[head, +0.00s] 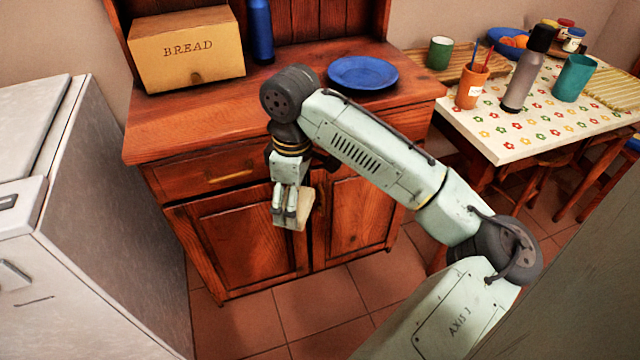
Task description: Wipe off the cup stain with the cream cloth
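My gripper (287,214) points down in front of the cabinet doors, below the level of the wooden countertop. A small cream piece, which looks like the cream cloth (306,206), is at its fingers, and they appear shut on it. Part of the cloth is hidden behind the fingers. I see no cup stain on the visible surfaces; my arm hides part of the counter's front edge. A green cup (439,53), an orange cup (471,88) and a teal cup (574,78) stand on the table at the right.
The wooden counter (215,115) holds a bread box (187,48), a blue bottle (261,32) and a blue plate (363,72); its left front is clear. A grey bottle (522,80) stands on the flowered table (510,133). A white appliance (110,220) is at left.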

